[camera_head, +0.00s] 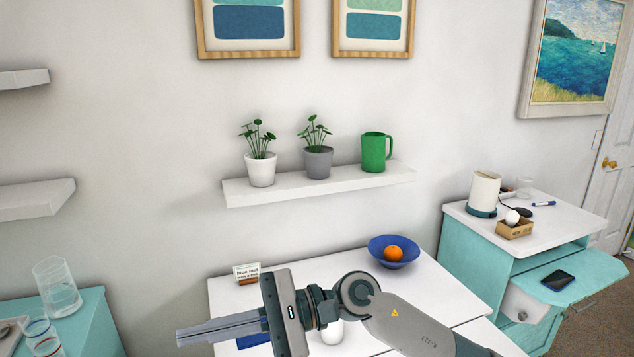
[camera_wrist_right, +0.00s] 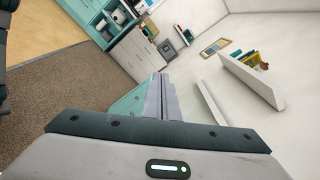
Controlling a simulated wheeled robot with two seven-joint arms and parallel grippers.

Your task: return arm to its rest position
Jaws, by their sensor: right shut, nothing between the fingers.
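My right arm comes in from the lower right in the head view and reaches left across the white table. My right gripper (camera_head: 180,337) is shut and empty, its fingers pointing left, above the table's left front side. In the right wrist view the shut fingers (camera_wrist_right: 160,80) point away into the room, with nothing between them. My left gripper does not show in either view.
A wall shelf (camera_head: 222,193) bears two potted plants and a green mug (camera_head: 374,152).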

